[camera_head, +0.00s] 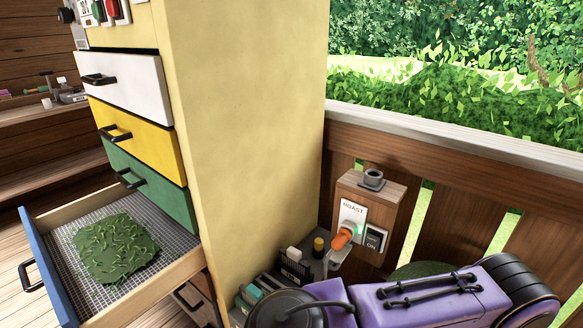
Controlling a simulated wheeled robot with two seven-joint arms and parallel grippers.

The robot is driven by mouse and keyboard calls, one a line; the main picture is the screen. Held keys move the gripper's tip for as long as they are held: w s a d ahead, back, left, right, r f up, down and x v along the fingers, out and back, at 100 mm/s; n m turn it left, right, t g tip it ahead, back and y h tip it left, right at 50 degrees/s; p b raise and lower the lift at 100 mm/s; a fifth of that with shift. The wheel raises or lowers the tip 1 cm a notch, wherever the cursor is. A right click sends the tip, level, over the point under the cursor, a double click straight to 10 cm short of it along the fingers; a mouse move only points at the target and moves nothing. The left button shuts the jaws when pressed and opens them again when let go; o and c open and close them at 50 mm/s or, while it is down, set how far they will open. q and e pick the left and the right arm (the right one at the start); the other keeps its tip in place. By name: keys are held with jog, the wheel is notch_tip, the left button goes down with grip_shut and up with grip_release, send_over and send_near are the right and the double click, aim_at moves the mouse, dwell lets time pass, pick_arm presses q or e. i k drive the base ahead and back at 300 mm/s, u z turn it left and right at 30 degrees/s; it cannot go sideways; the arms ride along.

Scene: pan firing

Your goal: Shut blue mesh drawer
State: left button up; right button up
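The blue mesh drawer (49,272) is pulled out at the lower left, below the green drawer of the yellow cabinet. Its blue front faces left and carries a black handle (30,276). Its wooden side wall (150,291) and grey mesh bottom (87,232) show. A flat heap of green leaves (117,250) lies on the mesh. Neither gripper can be made out in this view.
White (128,85), yellow (140,138) and green (150,187) drawers above are shut. The tall cabinet side (245,130) stands right of the open drawer. A wooden roast switch box (372,218) is by the railing. Open floor shows left of the drawer.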

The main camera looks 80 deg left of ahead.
aim_at(104, 257)
jog(key=u, duration=1)
jog(key=k, duration=0.7)
jog(key=u, duration=4.25)
jog(key=i, duration=0.35)
jog(key=z, duration=1.8)
